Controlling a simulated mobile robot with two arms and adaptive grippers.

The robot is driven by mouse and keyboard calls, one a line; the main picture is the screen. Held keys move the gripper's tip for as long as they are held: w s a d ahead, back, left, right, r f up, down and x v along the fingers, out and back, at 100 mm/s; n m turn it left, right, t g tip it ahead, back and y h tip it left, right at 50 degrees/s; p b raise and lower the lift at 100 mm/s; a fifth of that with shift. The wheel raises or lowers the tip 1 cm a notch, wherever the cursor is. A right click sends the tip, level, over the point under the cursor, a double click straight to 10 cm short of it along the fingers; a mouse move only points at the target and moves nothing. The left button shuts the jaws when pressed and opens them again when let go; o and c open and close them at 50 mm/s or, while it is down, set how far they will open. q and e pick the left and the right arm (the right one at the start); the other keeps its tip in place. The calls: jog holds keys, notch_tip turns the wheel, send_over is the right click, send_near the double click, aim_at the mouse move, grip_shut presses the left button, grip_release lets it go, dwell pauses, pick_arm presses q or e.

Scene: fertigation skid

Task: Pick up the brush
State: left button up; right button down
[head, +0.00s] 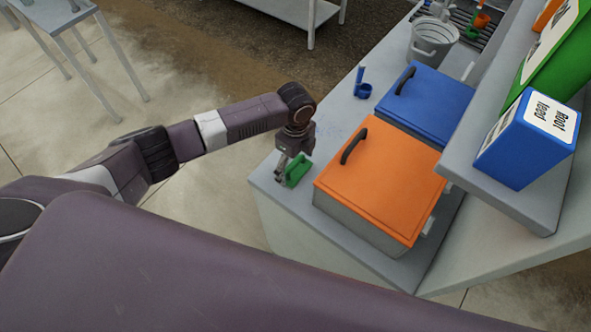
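A small green object (298,170), which looks like the brush, is on the grey bench top, left of the orange-lidded box. My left gripper (284,173) points down right at it, with its fingers at the object's left side and partly over it. The view is too small to tell whether the fingers are open or closed on it, or whether it touches the bench. My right gripper is not in view.
The orange-lidded box (378,185) with a black handle stands close right of my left gripper. Behind it are a blue-lidded box (430,100), a blue scoop-like item (362,86) and a grey bucket (432,42). A raised shelf (500,185) holds a blue carton (530,140).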

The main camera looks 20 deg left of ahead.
aim_at(295, 162)
pick_arm(q)
jog(key=c, duration=1.1)
jog(key=shift+c, duration=0.3)
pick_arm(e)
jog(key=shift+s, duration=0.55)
